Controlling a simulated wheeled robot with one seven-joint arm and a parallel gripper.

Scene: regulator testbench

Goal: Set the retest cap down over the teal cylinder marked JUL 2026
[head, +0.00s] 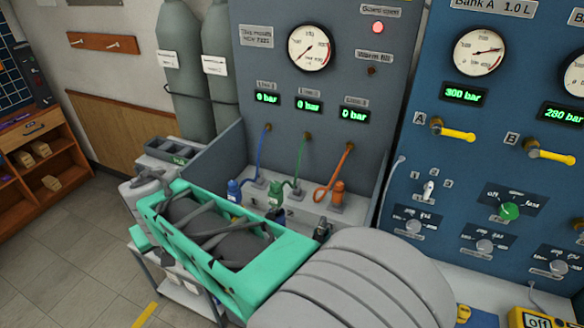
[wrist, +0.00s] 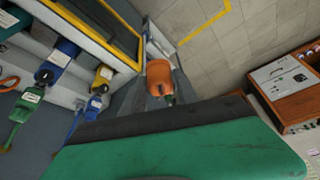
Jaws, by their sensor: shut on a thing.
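My teal arm part (head: 285,255) crosses the head view, and its edge (wrist: 180,150) fills the bottom of the wrist view. My gripper (head: 150,178) appears as a small grey shape past its far left end; the fingers are hard to make out. It is shut on what seems to be the retest cap, a pale grey rounded body (head: 138,197) beneath it. A small teal patch (head: 138,238) lower down may be the teal cylinder; my arm hides most of it. No JUL 2026 marking is readable, and I cannot tell whether cap and cylinder touch.
An orange body (wrist: 160,75) sits mid wrist view, partly hidden. Two tall grey-green cylinders (head: 180,85) stand at the wall behind a dark tray (head: 180,153). The grey test panel (head: 270,70) and its hoses stand close on the right. Floor (head: 70,250) is clear at left.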

